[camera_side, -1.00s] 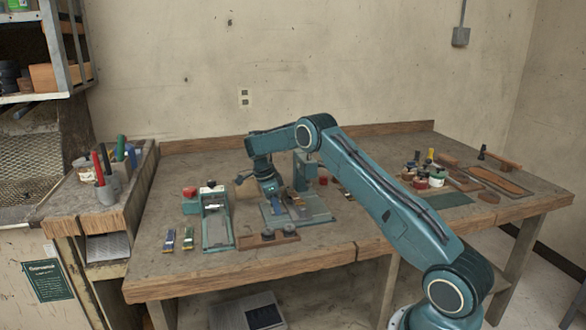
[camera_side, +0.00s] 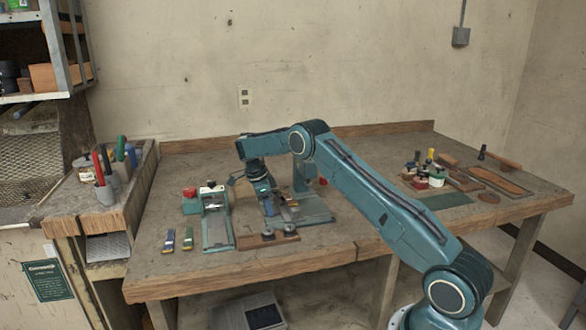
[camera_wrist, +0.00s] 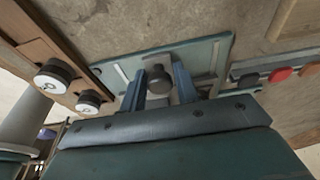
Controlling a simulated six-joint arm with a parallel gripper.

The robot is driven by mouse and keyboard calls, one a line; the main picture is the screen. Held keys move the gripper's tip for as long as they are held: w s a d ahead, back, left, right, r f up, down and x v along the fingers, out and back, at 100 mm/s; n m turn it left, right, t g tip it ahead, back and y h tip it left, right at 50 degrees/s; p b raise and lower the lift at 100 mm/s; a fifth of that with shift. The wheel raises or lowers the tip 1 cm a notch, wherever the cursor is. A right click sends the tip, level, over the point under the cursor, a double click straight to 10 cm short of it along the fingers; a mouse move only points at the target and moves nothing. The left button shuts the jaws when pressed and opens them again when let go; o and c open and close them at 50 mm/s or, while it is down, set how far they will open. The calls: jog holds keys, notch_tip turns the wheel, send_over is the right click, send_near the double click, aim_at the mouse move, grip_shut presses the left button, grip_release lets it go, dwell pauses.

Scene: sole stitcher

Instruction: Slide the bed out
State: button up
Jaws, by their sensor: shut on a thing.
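The stitcher, a teal machine with an upright column (camera_side: 299,177) and a flat base plate (camera_side: 316,215), stands mid-bench. My gripper (camera_side: 267,207) is low over the plate's left part. In the wrist view its two blue fingers (camera_wrist: 159,82) stand on either side of a dark round knob (camera_wrist: 158,76), shut on it. The knob sits over the teal plate (camera_wrist: 212,48); I take it to be the bed's knob. The bed itself is mostly hidden under my gripper, so how far out it sits is unclear. A small brown and yellow piece (camera_side: 291,203) lies just right of the fingers.
A wooden block with two spools (camera_side: 268,236) lies at the plate's front edge. A second teal device (camera_side: 217,228) with a red part stands to the left, beside small blue and yellow items (camera_side: 187,238). Jars (camera_side: 436,177) stand far right. The front right bench is clear.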

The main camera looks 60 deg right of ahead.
jog(key=shift+w+a, duration=0.1)
jog(key=shift+w+a, duration=1.3)
jog(key=o, duration=0.6)
jog(key=shift+c, duration=0.2)
